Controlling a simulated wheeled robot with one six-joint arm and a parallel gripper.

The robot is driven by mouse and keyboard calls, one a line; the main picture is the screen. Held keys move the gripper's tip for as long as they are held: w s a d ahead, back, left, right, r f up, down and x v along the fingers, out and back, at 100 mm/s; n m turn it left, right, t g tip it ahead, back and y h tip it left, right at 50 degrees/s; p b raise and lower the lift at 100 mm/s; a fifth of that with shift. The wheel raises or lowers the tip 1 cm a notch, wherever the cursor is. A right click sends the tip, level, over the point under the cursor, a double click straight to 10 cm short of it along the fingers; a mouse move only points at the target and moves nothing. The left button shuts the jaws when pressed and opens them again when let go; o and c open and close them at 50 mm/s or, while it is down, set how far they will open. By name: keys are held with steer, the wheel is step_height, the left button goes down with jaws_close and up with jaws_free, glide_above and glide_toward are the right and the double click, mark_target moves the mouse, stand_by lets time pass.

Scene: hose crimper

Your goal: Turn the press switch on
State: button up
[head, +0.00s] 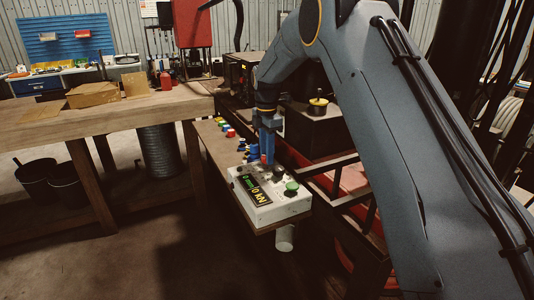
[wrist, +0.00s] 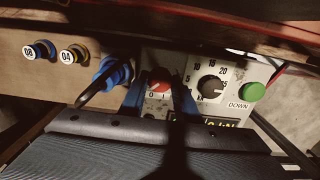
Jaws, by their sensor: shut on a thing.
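The press switch is a red knob (wrist: 159,80) with O and I marked below it on the pale control box (head: 262,212). In the wrist view my gripper's blue fingers (wrist: 160,95) stand on either side of the red knob and are shut on it. In the head view my gripper (head: 267,150) reaches down to the back left of the box, and its fingers cover most of the switch. Shadow hides the switch's exact angle.
A black dial (wrist: 210,87) and a green DOWN button (wrist: 251,92) sit right of the switch. A blue fitting (wrist: 115,72) stands close on the left, with numbered pieces (wrist: 42,50) beyond. A wooden workbench (head: 110,118) stands at the left.

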steer(key=shift+m, duration=0.4)
steer(key=m, duration=0.3)
steer(key=shift+m, duration=0.3)
steer(key=m, duration=0.4)
steer(key=shift+m+b, duration=0.3)
steer(key=shift+b, duration=0.05)
steer(key=m, duration=0.4)
steer(key=shift+r+m, duration=0.1)
steer(key=shift+m, duration=2.4)
steer(key=o, duration=1)
steer(key=shift+o, duration=0.2)
